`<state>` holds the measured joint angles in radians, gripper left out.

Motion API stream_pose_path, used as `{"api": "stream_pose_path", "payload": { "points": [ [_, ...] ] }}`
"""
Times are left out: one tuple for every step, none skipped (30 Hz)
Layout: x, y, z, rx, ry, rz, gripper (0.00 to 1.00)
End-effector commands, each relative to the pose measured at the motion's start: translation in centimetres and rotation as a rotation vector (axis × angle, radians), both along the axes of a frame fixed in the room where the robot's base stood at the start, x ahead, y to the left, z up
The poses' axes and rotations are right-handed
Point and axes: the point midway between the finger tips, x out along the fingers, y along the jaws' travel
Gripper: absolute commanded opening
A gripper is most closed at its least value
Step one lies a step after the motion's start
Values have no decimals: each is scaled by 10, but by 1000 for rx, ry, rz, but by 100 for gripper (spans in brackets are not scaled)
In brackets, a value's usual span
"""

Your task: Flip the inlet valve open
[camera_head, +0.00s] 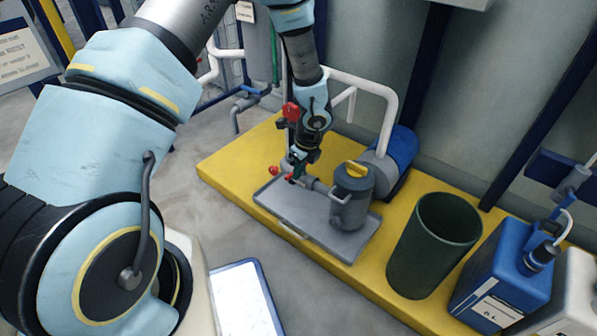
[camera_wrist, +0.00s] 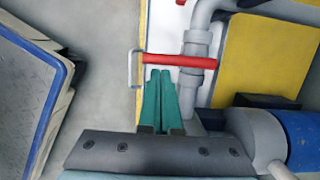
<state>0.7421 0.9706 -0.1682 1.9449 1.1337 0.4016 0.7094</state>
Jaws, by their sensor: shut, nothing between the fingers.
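A red valve lever (camera_wrist: 180,60) lies across a grey pipe (camera_wrist: 196,45) in the wrist view. I take it to be the inlet valve's handle, but no label is readable. My gripper (camera_wrist: 160,74) has its two green fingers pressed together and empty. Their tips are at the lower edge of the lever, left of the pipe; I cannot tell whether they touch it. In the head view my gripper (camera_head: 297,174) is low over the yellow platform, beside a red handle (camera_head: 274,170). My wrist hides part of the valve there.
A grey filter pot (camera_head: 352,196) stands on a grey tray (camera_head: 318,228) right of my gripper. A blue motor (camera_head: 398,155), a dark green bin (camera_head: 433,245) and a blue canister (camera_head: 505,275) stand further right. Another red handle (camera_head: 290,111) shows by my wrist.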

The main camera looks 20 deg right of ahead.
Motion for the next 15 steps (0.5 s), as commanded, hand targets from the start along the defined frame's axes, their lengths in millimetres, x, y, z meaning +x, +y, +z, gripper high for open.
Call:
{"api": "stream_pose_path", "payload": {
  "points": [
    [0,1,1,1,-1,-13,0],
    [0,1,0,1,0,-21,0],
    [1,1,0,1,-1,-30,0],
    [0,1,0,1,-1,-34,0],
    [0,1,0,1,-1,-37,0],
    [0,1,0,1,0,-43,0],
    [1,1,0,1,-1,-46,0],
    [1,1,0,0,0,-50,0],
    [1,1,0,0,0,-57,0],
    [1,1,0,0,0,-61,0],
    [1,1,0,0,0,-66,0],
    [1,1,0,0,0,-72,0],
    [1,1,0,0,0,-77,0],
    [1,2,0,1,-1,-82,0],
    [2,2,0,1,-1,-90,0]
  ]
}}
